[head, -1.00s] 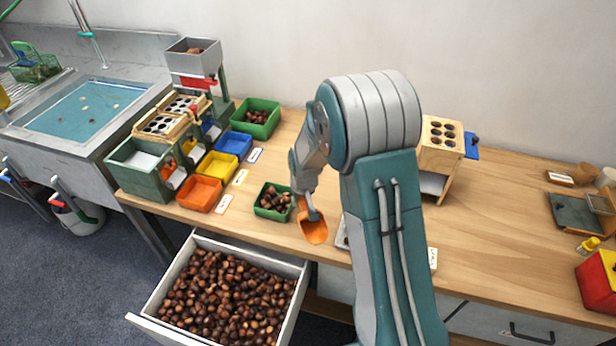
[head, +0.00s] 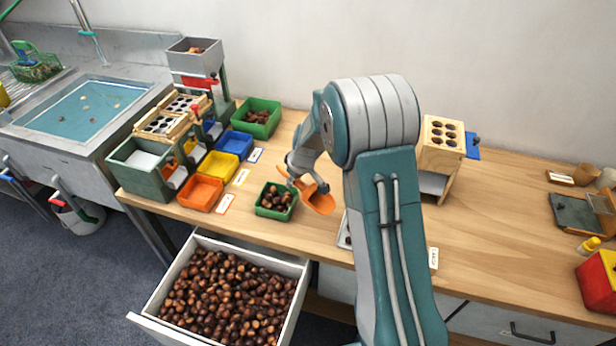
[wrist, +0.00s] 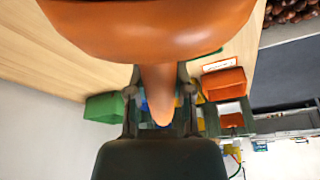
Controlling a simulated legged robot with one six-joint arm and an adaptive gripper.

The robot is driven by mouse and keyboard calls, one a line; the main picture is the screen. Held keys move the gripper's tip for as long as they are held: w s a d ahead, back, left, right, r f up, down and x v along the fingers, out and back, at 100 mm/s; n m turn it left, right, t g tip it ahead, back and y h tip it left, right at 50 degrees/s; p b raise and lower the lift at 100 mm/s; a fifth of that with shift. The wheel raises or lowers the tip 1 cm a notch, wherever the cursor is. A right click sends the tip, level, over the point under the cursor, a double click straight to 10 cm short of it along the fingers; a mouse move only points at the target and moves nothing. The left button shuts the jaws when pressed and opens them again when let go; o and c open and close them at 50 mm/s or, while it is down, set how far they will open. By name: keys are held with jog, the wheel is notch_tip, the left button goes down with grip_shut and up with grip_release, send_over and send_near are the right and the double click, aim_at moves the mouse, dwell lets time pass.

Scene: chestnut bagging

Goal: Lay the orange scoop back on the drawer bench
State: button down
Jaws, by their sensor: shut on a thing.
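The orange scoop (head: 319,199) is held by my gripper (head: 291,177) over the wooden drawer bench (head: 480,243), just right of a small green tray of chestnuts. In the head view the scoop looks tilted, with its bowl toward the right and its handle end sticking out left of the gripper. In the wrist view the scoop bowl (wrist: 150,30) fills the top and its handle runs down between the two fingers (wrist: 160,100). I cannot tell whether the scoop touches the bench. The inside of the bowl is hidden in the wrist view.
The small green tray (head: 276,200) with chestnuts stands beside the scoop. An open drawer (head: 152,304) full of chestnuts juts out below. Orange (head: 200,193), yellow (head: 217,166) and blue (head: 234,145) trays stand left. A pale tray lies partly behind my arm. Bench right of my arm has free room.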

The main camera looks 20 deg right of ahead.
jog(key=shift+w+a+r+n+y, duration=0.15)
jog(key=shift+w+r+n+y, duration=0.25)
jog(key=shift+w+n, duration=0.35)
jog(key=shift+w+a+r+n+y, duration=0.1)
jog(key=shift+w+r+n+y, duration=0.1)
jog(key=shift+w+r+n, duration=0.45)
jog(key=shift+w+a+r+n+y, duration=0.15)
jog(key=shift+w+r+n+y, duration=0.2)
jog(key=shift+w+n, duration=0.5)
jog(key=shift+s, duration=0.1)
jog(key=w+f, duration=0.3)
jog(key=w, duration=0.1)
jog(key=w+f, duration=0.3)
jog(key=w, duration=0.2)
jog(key=w+d+f, duration=0.1)
jog(key=w+f, duration=0.2)
jog(key=w, duration=0.1)
jog(key=shift+w, duration=0.15)
jog(key=shift+w+f, duration=0.35)
jog(key=shift+f, duration=1.45)
jog(key=c, duration=0.5)
grip_release()
jog(key=shift+f, duration=0.1)
